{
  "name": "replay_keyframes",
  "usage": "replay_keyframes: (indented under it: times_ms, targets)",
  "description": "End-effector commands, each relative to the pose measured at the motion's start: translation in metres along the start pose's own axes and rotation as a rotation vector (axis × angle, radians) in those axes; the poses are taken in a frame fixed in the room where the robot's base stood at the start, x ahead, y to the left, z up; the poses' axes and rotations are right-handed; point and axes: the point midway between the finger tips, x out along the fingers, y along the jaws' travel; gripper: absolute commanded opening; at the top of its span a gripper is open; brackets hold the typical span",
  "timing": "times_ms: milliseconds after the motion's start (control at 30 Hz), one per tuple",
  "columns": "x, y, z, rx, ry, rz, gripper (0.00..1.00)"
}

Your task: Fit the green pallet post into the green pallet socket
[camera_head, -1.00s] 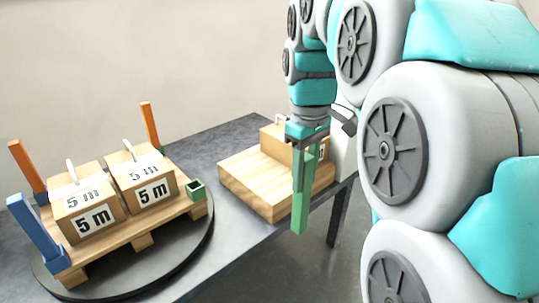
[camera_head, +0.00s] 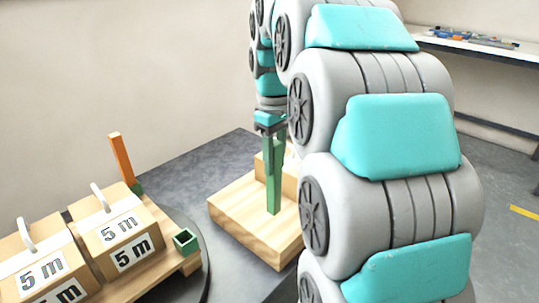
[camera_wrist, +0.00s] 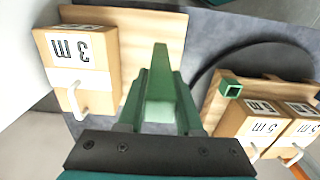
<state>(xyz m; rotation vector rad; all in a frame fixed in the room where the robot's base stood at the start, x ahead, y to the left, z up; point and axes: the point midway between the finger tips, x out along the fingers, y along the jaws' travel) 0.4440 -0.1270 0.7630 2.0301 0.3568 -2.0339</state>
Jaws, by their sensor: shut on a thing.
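The green pallet post (camera_head: 273,182) hangs upright from my gripper (camera_head: 270,132), in front of a wooden block. In the wrist view the post (camera_wrist: 160,88) sits between the two green fingers of my gripper (camera_wrist: 160,110), which are shut on it. The green pallet socket (camera_head: 186,241) is a small square open-topped holder at the pallet's near right corner. It also shows empty in the wrist view (camera_wrist: 231,89), to the right of the post and apart from it. The pallet (camera_head: 150,280) rests on a dark round turntable.
Two "5 m" boxes (camera_head: 117,232) with handles stand on the pallet. An orange post (camera_head: 121,158) stands upright at its back corner. A bench (camera_head: 480,45) with small items is at the far right.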

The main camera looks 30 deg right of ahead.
Motion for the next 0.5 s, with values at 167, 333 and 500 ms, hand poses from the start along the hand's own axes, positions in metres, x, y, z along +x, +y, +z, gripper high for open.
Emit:
replay_keyframes:
  times_ms: [167, 333, 500]
  targets:
    - [0.003, 0.022, -0.025, 0.001, -0.001, -0.001, 0.0]
    - [0.006, 0.041, -0.047, 0.0, 0.0, -0.001, 0.0]
    - [0.006, 0.056, -0.063, 0.0, 0.004, 0.002, 0.0]
